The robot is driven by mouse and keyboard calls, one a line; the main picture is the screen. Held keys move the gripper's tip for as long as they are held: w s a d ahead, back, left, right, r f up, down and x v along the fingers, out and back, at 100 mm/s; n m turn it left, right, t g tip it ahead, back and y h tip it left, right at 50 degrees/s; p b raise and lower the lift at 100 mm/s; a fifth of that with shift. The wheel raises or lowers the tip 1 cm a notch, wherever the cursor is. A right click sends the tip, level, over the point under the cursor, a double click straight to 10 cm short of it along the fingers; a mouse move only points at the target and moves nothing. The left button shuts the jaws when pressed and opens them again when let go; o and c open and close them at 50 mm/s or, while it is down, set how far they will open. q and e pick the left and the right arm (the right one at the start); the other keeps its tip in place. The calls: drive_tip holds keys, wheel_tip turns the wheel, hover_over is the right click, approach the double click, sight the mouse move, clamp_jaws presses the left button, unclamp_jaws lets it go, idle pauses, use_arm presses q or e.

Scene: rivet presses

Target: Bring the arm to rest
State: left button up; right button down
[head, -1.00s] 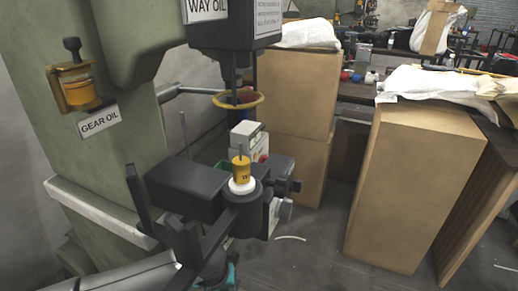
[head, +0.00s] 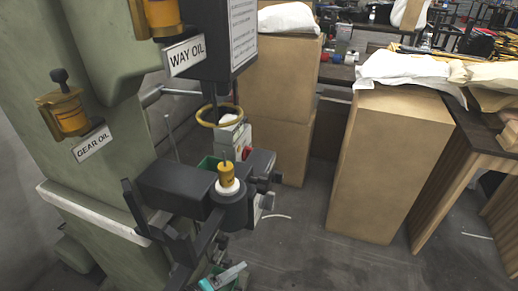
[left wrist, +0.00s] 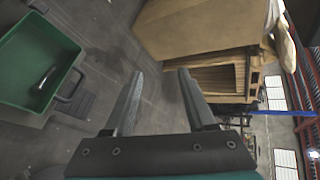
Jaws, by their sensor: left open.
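My left gripper (head: 232,262) shows low at the bottom of the head view, partly cut off, with teal and grey parts. It is below and in front of the press's black anvil arm. In the left wrist view its two grey fingers (left wrist: 159,77) stand wide apart with nothing between them. A yellow piece (head: 227,174) with a thin pin stands upright on a white disc on the press (head: 165,185), apart from the gripper. My right gripper is in neither view.
A yellow ring (head: 219,116) surrounds the press tool. A tall cardboard box (head: 375,165) stands at right beside a wooden table (head: 462,165). A green bin (left wrist: 35,60) shows left in the wrist view.

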use_arm(q)
drive_tip(key=s+a+f+n+y+p, duration=0.1)
drive_tip(key=s+a+f+n+y, duration=0.4)
drive_tip(key=a+n, duration=0.4)
drive_tip(key=s+a+f+n+g+y+p, duration=0.1)
drive_tip(key=s+a+f+n+g, duration=0.1)
drive_tip(key=s+f+n, duration=0.2)
drive_tip(key=s+a+f+n+g+y+p, duration=0.1)
drive_tip(key=s+a+f+n+g+y, duration=0.1)
drive_tip(key=s+n, duration=0.6)
drive_tip(key=s+a+f+n+g+y, duration=0.1)
drive_tip(key=s+a+f+n+g, duration=0.2)
drive_tip(key=s, duration=1.1)
wheel_tip(320, 180, down, 3)
drive_tip(key=n, duration=0.3)
drive_tip(key=shift+s+a+p, duration=0.15)
drive_tip(key=shift+p, duration=0.25)
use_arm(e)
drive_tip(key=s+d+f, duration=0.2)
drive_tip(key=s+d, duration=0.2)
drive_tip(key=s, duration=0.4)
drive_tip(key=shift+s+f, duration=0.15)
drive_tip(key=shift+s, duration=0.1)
